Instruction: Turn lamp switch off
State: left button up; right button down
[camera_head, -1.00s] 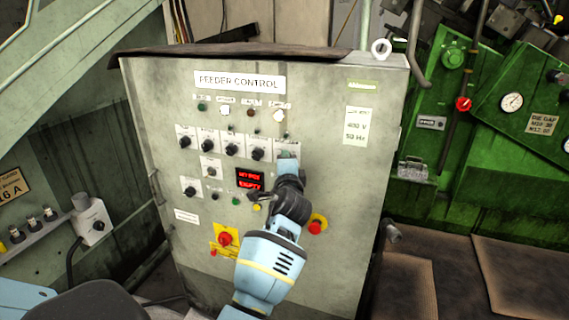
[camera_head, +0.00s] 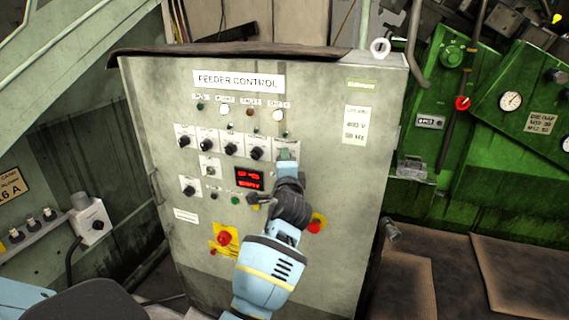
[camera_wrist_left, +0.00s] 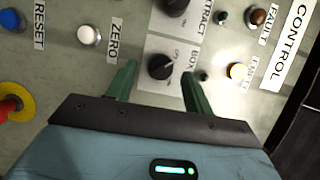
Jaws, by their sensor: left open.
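A black rotary knob (camera_wrist_left: 160,66) sits on a white plate on the grey feeder control panel (camera_head: 345,200). Its label starts with "BO" and is partly hidden, so I cannot tell whether it is the lamp switch. My left gripper (camera_wrist_left: 157,85) is open, with one green finger on each side of this knob; I cannot tell whether they touch it. In the head view my left gripper (camera_head: 286,152) is at the right end of the knob row and hides the knob there. My right gripper is not in view.
Several other knobs line the row, the nearest one (camera_head: 257,153) just left of my gripper. A red display (camera_head: 249,178) is below. Red stop buttons (camera_head: 224,238) sit lower down. An amber lamp (camera_wrist_left: 237,70) glows beside the knob in the wrist view.

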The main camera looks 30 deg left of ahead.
pick_arm(q)
jog(key=v, duration=0.6)
jog(key=shift+s, duration=0.2)
jog(key=shift+d, duration=0.15)
jog(key=s+d+f+n+h, duration=0.15)
jog(key=s+f, duration=0.25)
jog(key=f, duration=0.4)
jog(key=s+d+f+g+h, duration=0.1)
jog(key=s+d+f+h, duration=0.25)
jog(key=f, duration=0.45)
jog(key=s+d+f+h, duration=0.2)
jog(key=s+f, duration=0.3)
jog(key=f, duration=0.3)
jog(key=s+d+f+n+g+h, duration=0.1)
jog(key=s+f, duration=0.3)
jog(key=s, duration=0.5)
jog(key=s+d+f+n+g+h, duration=0.2)
jog(key=s+d+f+n, duration=0.1)
jog(key=s, duration=0.6)
jog(key=s+d+f+n+g+h, duration=0.1)
jog(key=s+d+f+n+h, duration=0.1)
jog(key=s+f, duration=0.5)
jog(key=s+d+n, duration=0.1)
jog(key=s, duration=0.2)
jog(key=shift+d+g+h+p, duration=0.3)
jog(key=shift+g+p, duration=0.05)
jog(key=shift+g, duration=0.05)
jog(key=shift+s, duration=0.15)
